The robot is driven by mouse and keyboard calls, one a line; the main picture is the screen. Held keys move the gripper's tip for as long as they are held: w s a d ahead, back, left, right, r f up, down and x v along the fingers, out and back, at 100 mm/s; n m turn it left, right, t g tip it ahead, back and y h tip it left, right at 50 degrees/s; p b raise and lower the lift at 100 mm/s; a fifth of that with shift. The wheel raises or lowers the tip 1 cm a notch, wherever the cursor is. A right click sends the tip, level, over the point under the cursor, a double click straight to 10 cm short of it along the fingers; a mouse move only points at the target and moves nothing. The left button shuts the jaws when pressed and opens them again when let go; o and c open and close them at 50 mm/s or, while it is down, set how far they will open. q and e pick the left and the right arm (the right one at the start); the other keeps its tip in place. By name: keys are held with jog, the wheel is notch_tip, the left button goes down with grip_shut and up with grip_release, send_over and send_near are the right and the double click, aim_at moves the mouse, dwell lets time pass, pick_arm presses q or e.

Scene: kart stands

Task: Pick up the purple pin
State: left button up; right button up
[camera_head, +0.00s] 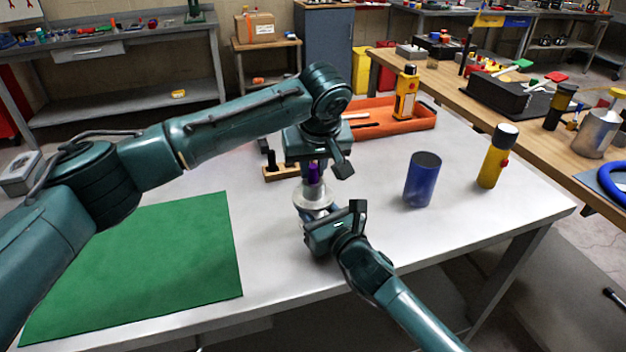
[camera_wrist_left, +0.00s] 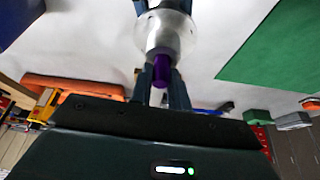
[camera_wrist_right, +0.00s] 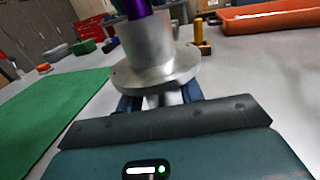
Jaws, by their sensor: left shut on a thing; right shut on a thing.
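The purple pin (camera_head: 313,172) stands upright between the fingers of my left gripper (camera_head: 314,168), which is shut on it from above. A silver flanged hub (camera_head: 312,200) is directly below the pin. My right gripper (camera_head: 318,222) is shut on the hub, with its fingers (camera_wrist_right: 160,100) on the narrow neck under the flange. In the left wrist view the pin (camera_wrist_left: 162,70) meets the hub's (camera_wrist_left: 170,30) open end. In the right wrist view the purple pin (camera_wrist_right: 136,8) is at the hub's (camera_wrist_right: 148,45) top; how deep it sits inside is hidden.
An orange tray (camera_head: 420,122) holds a yellow bottle (camera_head: 405,92). A blue cylinder (camera_head: 422,180) and a yellow flashlight-like object (camera_head: 494,160) stand right. A green mat (camera_head: 150,260) covers the table's left.

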aim_at(313, 166)
pick_arm(q)
jog(key=shift+r, duration=0.1)
grip_shut()
notch_tip(313, 166, up, 10)
jog(key=shift+f, duration=0.1)
pick_arm(e)
jog(key=o, duration=1.3)
